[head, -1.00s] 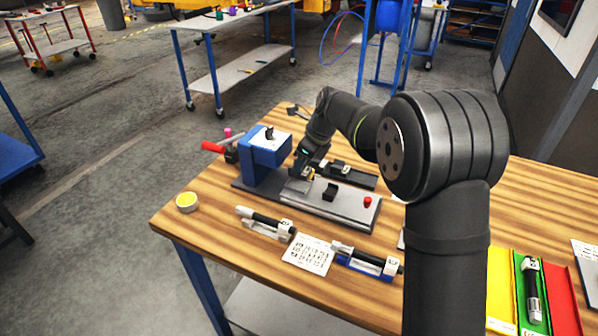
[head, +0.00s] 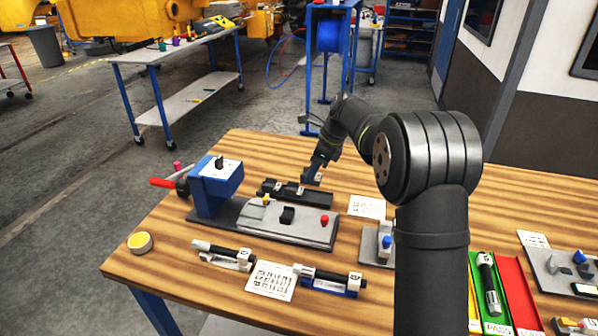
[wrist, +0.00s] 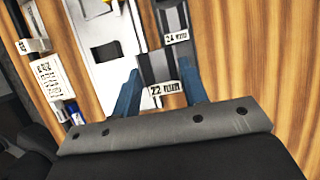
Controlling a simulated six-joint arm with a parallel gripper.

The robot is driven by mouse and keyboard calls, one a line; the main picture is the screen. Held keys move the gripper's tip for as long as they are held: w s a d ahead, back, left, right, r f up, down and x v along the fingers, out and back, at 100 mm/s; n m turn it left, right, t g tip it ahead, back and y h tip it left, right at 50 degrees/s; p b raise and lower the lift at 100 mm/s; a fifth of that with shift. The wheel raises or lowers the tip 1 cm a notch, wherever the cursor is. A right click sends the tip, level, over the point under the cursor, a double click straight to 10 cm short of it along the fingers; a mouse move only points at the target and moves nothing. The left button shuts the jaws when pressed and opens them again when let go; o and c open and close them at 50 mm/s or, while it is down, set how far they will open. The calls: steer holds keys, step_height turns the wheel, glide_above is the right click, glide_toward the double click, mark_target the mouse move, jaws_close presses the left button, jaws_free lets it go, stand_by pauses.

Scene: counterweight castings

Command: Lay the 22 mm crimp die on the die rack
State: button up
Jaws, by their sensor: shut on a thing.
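My gripper (head: 313,173) hangs over the right end of the dark die rack (head: 268,186), behind the grey press base. In the wrist view its two blue fingers (wrist: 161,76) stand on either side of a small block with a white "22 mm" tag, the 22 mm crimp die (wrist: 166,101), and are shut on it. The die rack, dark with grey strips, shows just beyond the die in the wrist view (wrist: 157,66). A "24 mm" tag (wrist: 176,38) is farther along it. Whether the die touches the rack cannot be told.
The blue press (head: 216,183) with a red handle stands left of the rack. Its base (head: 300,228) carries a black block and a red button. A white card (head: 367,207) lies right of the rack. Crimp tools (head: 330,281) lie in front. Bare wood lies behind the rack.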

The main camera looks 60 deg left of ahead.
steer(key=w, duration=0.1)
steer(key=w+f, duration=0.1)
steer(key=w+a, duration=0.1)
steer(key=shift+f, duration=0.3)
steer(key=shift+f, duration=0.1)
steer(key=shift+f, duration=2.7)
steer(key=shift+f, duration=0.75)
steer(key=o, duration=1)
step_height(320, 180, up, 7)
